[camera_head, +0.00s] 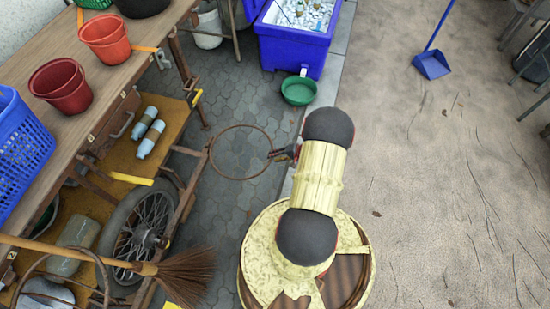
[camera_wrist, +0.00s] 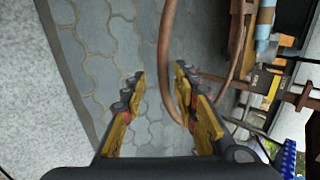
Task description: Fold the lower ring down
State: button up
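A thin brown ring (camera_head: 213,136) sticks out from the side of the wooden cart over the paving, and looks roughly level. My gripper (camera_head: 275,154) is at the ring's right edge, on the side away from the cart. In the wrist view, my gripper (camera_wrist: 155,85) is open, with a gap between its yellow-and-black fingers. The ring (camera_wrist: 166,50) runs down into this gap, closer to the right finger. I cannot tell whether it touches that finger.
The cart's wooden top (camera_head: 120,75) carries red pots (camera_head: 62,86) and a blue basket (camera_head: 18,150). A spoked wheel (camera_head: 140,235) and a broom (camera_head: 185,275) are below. A blue cooler (camera_head: 290,45) and green basin (camera_head: 298,91) stand behind. Sandy ground at right is mostly clear.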

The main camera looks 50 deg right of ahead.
jog(key=v, duration=1.1)
jog(key=shift+s+r, duration=0.1)
jog(key=shift+s, duration=0.05)
